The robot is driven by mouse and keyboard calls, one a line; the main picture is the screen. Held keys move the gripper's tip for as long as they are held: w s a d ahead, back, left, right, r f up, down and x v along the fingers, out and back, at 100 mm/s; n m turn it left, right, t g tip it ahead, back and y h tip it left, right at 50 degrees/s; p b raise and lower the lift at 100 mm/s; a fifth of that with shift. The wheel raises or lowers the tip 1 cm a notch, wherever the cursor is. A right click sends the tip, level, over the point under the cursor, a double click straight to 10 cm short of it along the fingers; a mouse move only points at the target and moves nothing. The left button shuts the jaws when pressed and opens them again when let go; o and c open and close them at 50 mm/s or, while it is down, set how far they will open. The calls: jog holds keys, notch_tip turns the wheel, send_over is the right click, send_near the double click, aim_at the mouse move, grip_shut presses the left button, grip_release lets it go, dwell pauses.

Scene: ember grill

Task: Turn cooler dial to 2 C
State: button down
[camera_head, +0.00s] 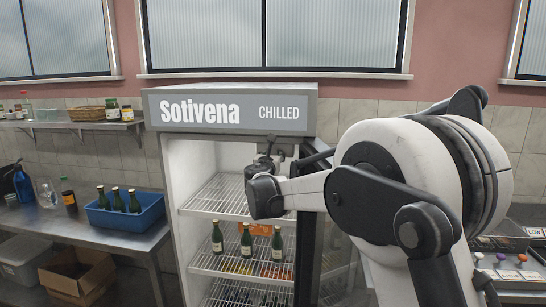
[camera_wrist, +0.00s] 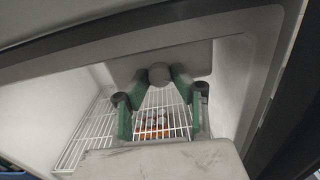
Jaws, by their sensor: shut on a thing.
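The cooler (camera_head: 165,190) stands open in the middle of the head view, with a "Sotivena CHILLED" sign on top. The cooler dial (camera_wrist: 160,71) is a round dark grey knob on the housing under the cooler's upper front, in the wrist view. My gripper (camera_wrist: 160,80) has its green fingers closed around the dial from both sides. In the head view my gripper (camera_head: 268,153) reaches up inside the top of the cooler, and the dial cannot be made out there. No temperature marks are readable, so the dial's setting cannot be told.
Wire shelves (camera_head: 220,196) with several green bottles (camera_head: 247,241) lie below my gripper. The cooler door (camera_head: 308,245) stands open at the right, close to my arm. A blue bin (camera_head: 150,213) of bottles sits on the left counter (camera_head: 60,235).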

jog(key=m+b, duration=0.6)
jog(key=m, duration=0.5)
dwell(0.3)
jog(key=shift+m, duration=0.4)
jog(key=c, duration=1.5)
grip_release()
jog(key=shift+o, duration=0.2)
jog(key=s, duration=0.8)
jog(key=shift+a, duration=0.4)
